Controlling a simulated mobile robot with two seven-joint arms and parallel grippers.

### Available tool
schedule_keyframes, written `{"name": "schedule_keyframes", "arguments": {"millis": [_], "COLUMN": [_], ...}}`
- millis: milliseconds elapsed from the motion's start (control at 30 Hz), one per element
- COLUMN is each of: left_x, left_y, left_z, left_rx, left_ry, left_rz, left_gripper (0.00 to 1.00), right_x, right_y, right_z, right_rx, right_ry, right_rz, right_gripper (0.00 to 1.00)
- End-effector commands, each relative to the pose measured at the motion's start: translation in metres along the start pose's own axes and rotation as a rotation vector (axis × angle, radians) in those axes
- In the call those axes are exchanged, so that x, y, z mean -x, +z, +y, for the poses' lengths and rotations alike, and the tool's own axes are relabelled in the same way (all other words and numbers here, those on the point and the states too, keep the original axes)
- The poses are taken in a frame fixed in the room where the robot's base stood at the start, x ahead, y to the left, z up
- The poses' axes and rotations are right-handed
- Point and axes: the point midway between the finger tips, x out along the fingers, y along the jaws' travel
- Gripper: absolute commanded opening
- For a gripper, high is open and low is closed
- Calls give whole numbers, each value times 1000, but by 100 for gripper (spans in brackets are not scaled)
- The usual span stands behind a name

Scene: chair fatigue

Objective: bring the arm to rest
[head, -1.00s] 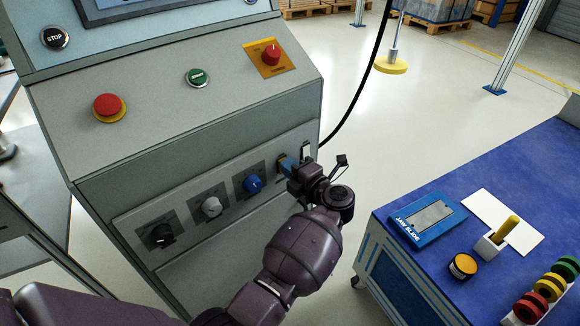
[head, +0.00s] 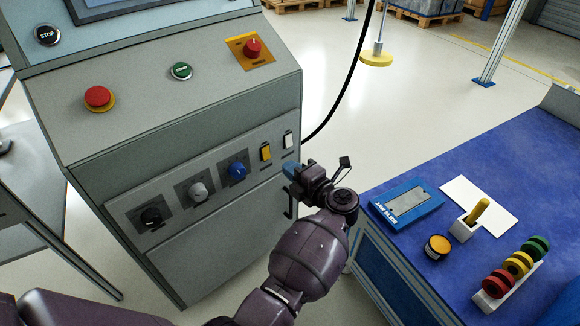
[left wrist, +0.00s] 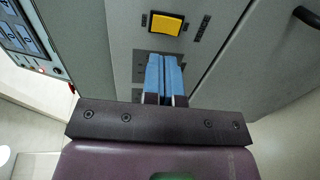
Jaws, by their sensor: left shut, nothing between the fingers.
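My left arm reaches in from the lower part of the head view. Its gripper (head: 289,170) is in front of the grey control cabinet (head: 200,262), just below the yellow rocker switch (head: 266,153) and the white switch (head: 288,141). In the left wrist view the two blue fingers (left wrist: 165,78) are together with nothing between them. The yellow switch (left wrist: 166,24) shows beyond the fingertips there, apart from them. Whether the fingers touch the panel cannot be told. My right gripper is in neither view.
The panel carries a blue knob (head: 237,171), a grey knob (head: 198,191) and a black knob (head: 151,217). A blue workbench (head: 480,160) stands close on the right, with a blue case (head: 408,203) near its edge. Floor shows between cabinet and bench.

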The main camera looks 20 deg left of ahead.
Motion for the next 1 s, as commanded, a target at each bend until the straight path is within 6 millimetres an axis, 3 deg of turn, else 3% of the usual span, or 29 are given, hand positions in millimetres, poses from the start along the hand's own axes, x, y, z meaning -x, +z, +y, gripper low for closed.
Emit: {"name": "schedule_keyframes", "arguments": {"millis": [600,767,1000], "left_x": [-1,-9,-10], "left_y": [-3,-20,-61], "left_z": [3,25,71], "left_rx": [-5,-38,-174], "left_ry": [14,115,354], "left_rz": [-9,-73,-261], "left_gripper": [0,0,0], "right_x": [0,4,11], "right_y": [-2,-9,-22], "right_z": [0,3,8], "right_rx": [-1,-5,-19], "right_ry": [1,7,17], "right_rz": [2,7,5], "right_gripper": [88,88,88]}}
